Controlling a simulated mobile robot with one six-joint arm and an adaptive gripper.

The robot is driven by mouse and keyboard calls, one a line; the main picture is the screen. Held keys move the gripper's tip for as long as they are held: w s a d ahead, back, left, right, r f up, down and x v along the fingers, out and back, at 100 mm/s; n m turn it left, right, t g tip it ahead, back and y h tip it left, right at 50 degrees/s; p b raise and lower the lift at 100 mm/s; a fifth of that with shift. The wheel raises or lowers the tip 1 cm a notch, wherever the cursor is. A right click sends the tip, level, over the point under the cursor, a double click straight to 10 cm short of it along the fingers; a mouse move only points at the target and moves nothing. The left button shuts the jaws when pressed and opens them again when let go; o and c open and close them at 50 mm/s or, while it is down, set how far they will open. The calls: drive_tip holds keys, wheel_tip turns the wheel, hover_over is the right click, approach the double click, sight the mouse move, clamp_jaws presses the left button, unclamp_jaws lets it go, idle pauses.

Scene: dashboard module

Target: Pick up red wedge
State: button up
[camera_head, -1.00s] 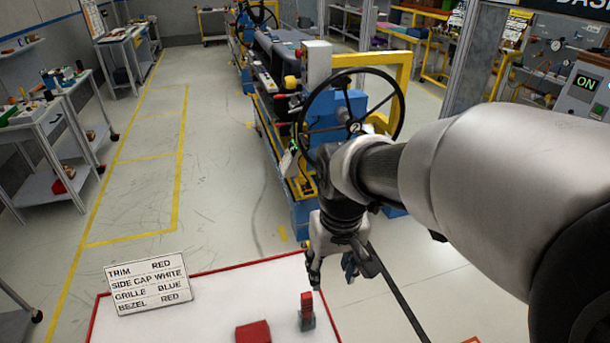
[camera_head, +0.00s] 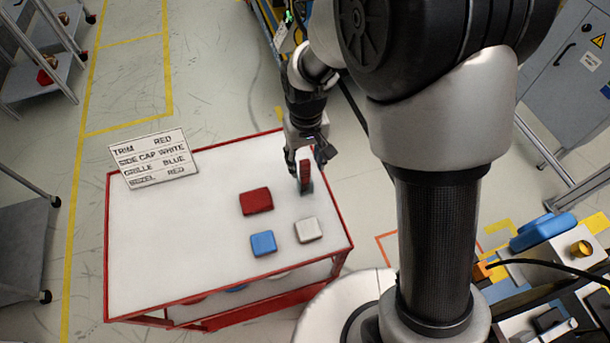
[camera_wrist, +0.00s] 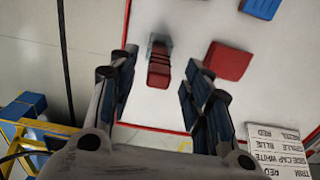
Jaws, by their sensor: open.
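A narrow red piece with a ridged side (camera_head: 305,174), which looks like the red wedge, stands upright on a small grey base near the far right edge of a white-topped cart (camera_head: 165,250). It also shows in the wrist view (camera_wrist: 159,66), between the fingers and a little beyond them. My gripper (camera_head: 306,161) is open and empty, pointing down with its fingers on either side of the red piece's upper end in the head view. In the wrist view my gripper (camera_wrist: 161,80) has its fingers well apart. I cannot tell whether either finger touches the piece.
A flat red block (camera_head: 256,201), a blue block (camera_head: 263,243) and a white block (camera_head: 308,229) lie nearby on the cart. A label sign (camera_head: 154,158) stands at the far left. The cart's left side is clear. A red rim edges the top.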

sight(305, 171)
drive_tip(key=f, duration=0.2)
drive_tip(key=f+b, duration=0.1)
drive_tip(key=f, duration=0.3)
drive_tip(key=shift+w+b, duration=0.3)
drive_tip(key=shift+b, duration=0.05)
drive_tip(key=shift+r, duration=0.1)
drive_tip(key=shift+c, duration=0.4)
clamp_jaws()
